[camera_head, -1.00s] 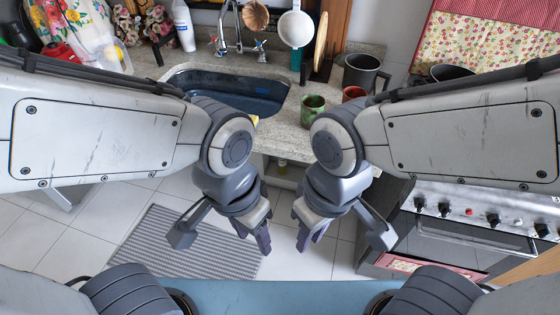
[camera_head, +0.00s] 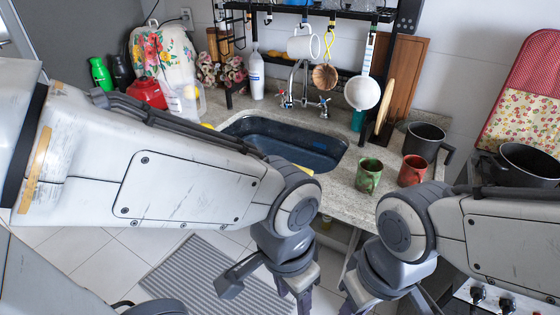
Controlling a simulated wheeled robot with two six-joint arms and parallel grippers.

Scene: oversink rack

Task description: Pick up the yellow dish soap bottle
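No yellow dish soap bottle can be clearly made out. A small yellowish item (camera_head: 325,222) shows under the counter's front edge, partly hidden, too small to identify. My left gripper (camera_head: 303,298) points down in front of the counter at the bottom of the view. My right gripper (camera_head: 353,304) is to its right, also pointing down, with its tips near the picture's lower edge. Neither visibly holds anything. The finger gaps are not clear.
The counter has a dark sink (camera_head: 285,142), a green mug (camera_head: 369,176), a red mug (camera_head: 412,170) and a dark pot (camera_head: 424,140). A white bottle (camera_head: 256,76) stands behind the sink. A black rack (camera_head: 345,14) hangs above. The stove is at right.

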